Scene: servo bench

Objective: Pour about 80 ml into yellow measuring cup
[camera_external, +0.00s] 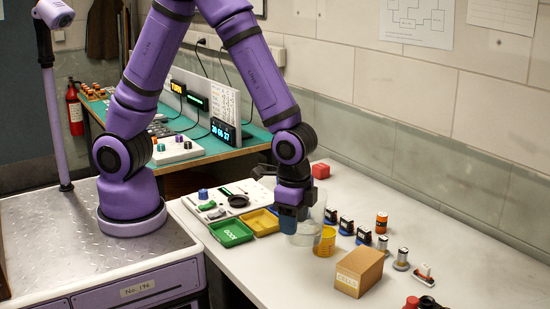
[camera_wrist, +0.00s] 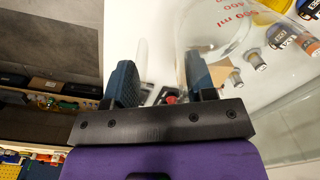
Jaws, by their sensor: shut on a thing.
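A clear measuring jug (camera_external: 308,226) with red ml markings stands roughly upright at the middle of the white bench. My gripper (camera_external: 290,212) points down at the jug's left side and is shut on it. In the wrist view the jug (camera_wrist: 222,28) shows beside my gripper's two blue fingers (camera_wrist: 163,82). I cannot tell whether the jug's base touches the bench, nor how much liquid it holds. The yellow measuring cup (camera_external: 325,242) is upright just right of the jug. Part of the yellow cup (camera_wrist: 272,8) shows at the top of the wrist view.
A cardboard box (camera_external: 359,272) stands in front of the cup. Several small dark and metal parts (camera_external: 363,235) line up to the right. Green (camera_external: 231,233) and yellow (camera_external: 262,222) trays and a control panel (camera_external: 222,203) lie left. The front bench (camera_external: 270,280) is clear.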

